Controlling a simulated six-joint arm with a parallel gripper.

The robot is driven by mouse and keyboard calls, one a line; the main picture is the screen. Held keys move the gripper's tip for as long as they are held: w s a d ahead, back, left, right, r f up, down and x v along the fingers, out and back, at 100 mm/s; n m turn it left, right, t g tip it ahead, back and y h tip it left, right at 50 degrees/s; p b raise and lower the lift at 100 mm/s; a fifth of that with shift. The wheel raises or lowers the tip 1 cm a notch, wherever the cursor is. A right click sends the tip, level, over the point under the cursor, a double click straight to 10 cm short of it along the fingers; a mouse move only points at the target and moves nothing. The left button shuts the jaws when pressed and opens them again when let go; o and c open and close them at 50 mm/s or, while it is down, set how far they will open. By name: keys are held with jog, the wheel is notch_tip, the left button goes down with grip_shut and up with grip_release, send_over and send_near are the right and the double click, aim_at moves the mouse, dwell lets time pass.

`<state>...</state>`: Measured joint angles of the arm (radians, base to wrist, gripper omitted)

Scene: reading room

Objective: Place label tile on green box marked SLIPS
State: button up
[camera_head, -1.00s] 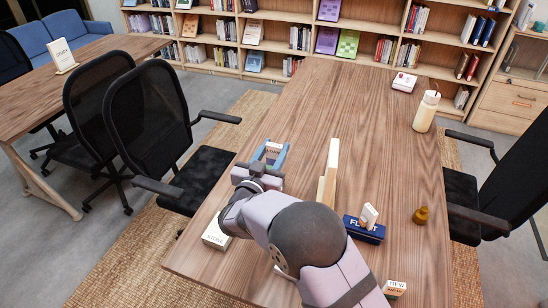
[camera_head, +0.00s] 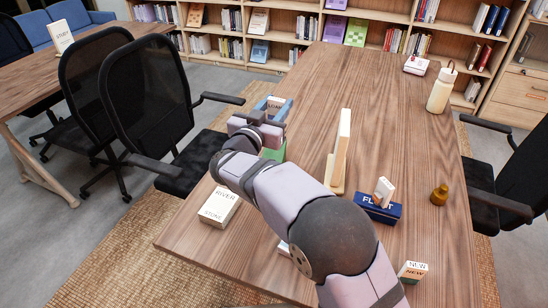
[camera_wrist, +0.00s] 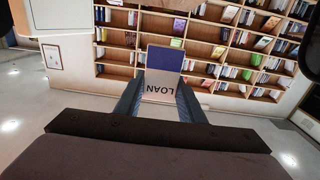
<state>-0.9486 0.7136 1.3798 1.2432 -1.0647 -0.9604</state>
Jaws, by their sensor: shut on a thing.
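My gripper (camera_head: 272,106) is shut on a label tile (camera_wrist: 163,84), with one blue finger along each side of it. In the wrist view the tile is blue in its far part and white in its near part, with LOAN printed upside down. In the head view the tile shows only in part between the fingers. A green box (camera_head: 276,153) shows under and beside my gripper at the left edge of the table. My arm hides most of it, and I cannot read any marking on it. The tile's height above the box is hard to tell.
An upright board on a wooden base (camera_head: 341,150) stands right of my arm. A dark blue FLINT-like box (camera_head: 380,213) with a tile on it is nearby. A white RIVER and STONE box (camera_head: 219,208) lies at the left edge. The table's far middle is clear.

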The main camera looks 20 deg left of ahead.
jog(key=shift+w+a+f+y, duration=0.1)
jog(key=shift+a+f+y, duration=0.2)
jog(key=shift+a+f, duration=0.2)
send_over(273, 153)
jog(key=shift+w+f, duration=0.1)
jog(key=shift+f, duration=4.75)
jog(key=shift+f+b, duration=0.2)
jog(key=shift+b, duration=0.1)
jog(key=o, duration=1.1)
jog(key=shift+o, duration=0.2)
jog(key=shift+r, duration=0.1)
jog(key=shift+r, duration=0.15)
jog(key=s, duration=1.2)
jog(key=shift+b, duration=0.3)
